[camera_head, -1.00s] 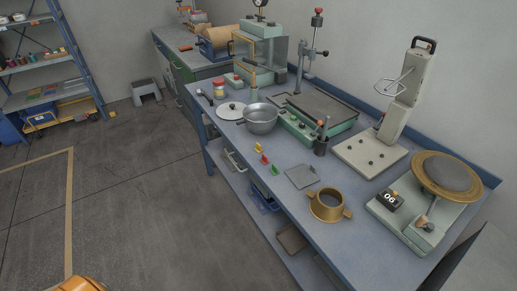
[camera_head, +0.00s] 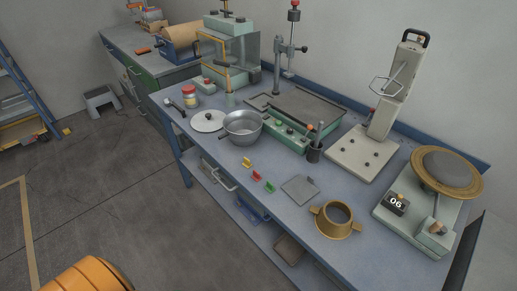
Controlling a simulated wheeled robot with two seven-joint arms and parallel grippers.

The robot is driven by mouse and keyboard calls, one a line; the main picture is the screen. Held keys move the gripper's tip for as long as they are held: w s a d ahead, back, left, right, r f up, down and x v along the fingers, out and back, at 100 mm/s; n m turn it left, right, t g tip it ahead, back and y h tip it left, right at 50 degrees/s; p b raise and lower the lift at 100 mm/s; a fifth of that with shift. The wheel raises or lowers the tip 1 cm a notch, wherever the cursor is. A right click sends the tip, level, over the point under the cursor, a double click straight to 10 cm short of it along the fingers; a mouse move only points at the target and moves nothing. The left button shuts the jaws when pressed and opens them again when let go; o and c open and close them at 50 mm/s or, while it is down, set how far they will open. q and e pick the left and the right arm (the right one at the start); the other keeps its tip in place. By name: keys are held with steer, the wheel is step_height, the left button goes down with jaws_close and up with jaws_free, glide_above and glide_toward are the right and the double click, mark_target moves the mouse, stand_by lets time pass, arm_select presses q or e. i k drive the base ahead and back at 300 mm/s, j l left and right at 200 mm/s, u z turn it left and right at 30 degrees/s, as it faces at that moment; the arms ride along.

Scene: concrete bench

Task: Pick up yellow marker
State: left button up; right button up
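A small yellow marker (camera_head: 247,162) stands on the blue bench top, in front of the metal pot. A red marker (camera_head: 256,175) and a green marker (camera_head: 269,187) stand close by, in a slanting row toward the lower right. Nothing covers the yellow marker in the head view. Neither of my grippers shows in this view.
A metal pot (camera_head: 243,127) and a white lid (camera_head: 208,121) sit behind the markers. A grey plate (camera_head: 299,190) and a brass ring (camera_head: 338,220) lie to the right. The bench (camera_head: 216,158) has a clear front strip; open floor (camera_head: 120,200) lies at left.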

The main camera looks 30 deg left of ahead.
mark_target(247, 163)
steer(key=i+j+z, duration=0.1)
steer(key=j+z, duration=0.35)
steer(key=j, duration=0.3)
steer(key=j+z, duration=0.45)
steer(key=j, duration=0.3)
steer(key=k+j+z, duration=0.2)
steer(key=j+z, duration=0.3)
steer(key=j, duration=0.25)
